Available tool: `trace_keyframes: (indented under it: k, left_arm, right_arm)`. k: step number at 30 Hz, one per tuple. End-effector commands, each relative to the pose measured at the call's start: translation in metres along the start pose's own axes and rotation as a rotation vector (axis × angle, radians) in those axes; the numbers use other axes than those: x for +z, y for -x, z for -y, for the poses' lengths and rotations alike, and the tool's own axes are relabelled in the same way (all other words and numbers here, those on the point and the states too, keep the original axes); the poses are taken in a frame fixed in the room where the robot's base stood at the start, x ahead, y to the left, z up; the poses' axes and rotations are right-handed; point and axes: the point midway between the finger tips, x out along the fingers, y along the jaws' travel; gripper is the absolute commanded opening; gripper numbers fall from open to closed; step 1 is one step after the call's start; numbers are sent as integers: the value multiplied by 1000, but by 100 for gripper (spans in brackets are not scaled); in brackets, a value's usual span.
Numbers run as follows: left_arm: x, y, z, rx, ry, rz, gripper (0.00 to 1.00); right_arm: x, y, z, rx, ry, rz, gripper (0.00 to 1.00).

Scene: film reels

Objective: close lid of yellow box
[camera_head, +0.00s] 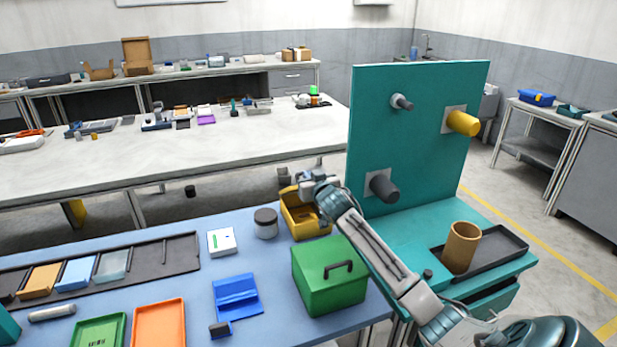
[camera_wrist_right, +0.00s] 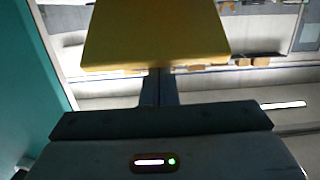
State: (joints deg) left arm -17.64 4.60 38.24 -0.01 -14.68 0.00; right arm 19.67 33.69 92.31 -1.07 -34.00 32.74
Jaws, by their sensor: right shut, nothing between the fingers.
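The yellow box (camera_head: 310,229) stands on the blue table between a grey jar and the green box. Its top looks open in the head view, with a dark inside showing. My right gripper (camera_head: 303,190) is above the box's far side and hides part of it. In the right wrist view a flat yellow panel (camera_wrist_right: 155,35), apparently the lid, lies just beyond my shut, empty fingers (camera_wrist_right: 159,82). The panel covers the fingertips, and I cannot tell whether they touch it. My left gripper is not in view.
The green box (camera_head: 325,290) with a dark handle stands just in front, beside my right forearm. A grey jar (camera_head: 265,223) is left of the yellow box. A teal pegboard (camera_head: 425,150) rises at the right. Trays and a blue stand (camera_head: 237,297) fill the table's left.

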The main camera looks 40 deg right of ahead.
Motion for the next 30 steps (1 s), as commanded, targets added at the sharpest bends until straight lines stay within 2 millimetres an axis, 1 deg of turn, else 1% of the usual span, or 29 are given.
trace_keyframes:
  k: [8, 11, 14, 20, 21, 22, 26, 30]
  left_arm:
    - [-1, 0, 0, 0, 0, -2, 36]
    - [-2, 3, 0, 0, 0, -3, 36]
    - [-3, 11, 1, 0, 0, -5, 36]
    - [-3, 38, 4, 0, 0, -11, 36]
    - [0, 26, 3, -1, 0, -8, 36]
    - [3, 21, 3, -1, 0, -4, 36]
    - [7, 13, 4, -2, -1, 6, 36]
    - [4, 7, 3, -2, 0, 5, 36]
  right_arm:
    - [1, 0, 0, 1, 0, 3, 0]
    - [-2, -1, 0, 1, 0, 3, 0]
    - [-13, -2, -1, 1, 0, 1, 0]
    - [-48, -10, -3, 1, -1, -2, 0]
    - [-37, -3, -4, 0, 4, 0, 0]
    - [-34, 4, -4, 1, 7, 0, 0]
    - [-34, 31, -4, 0, 7, 0, 0]
    - [-35, 57, -4, -1, 7, -1, 0]
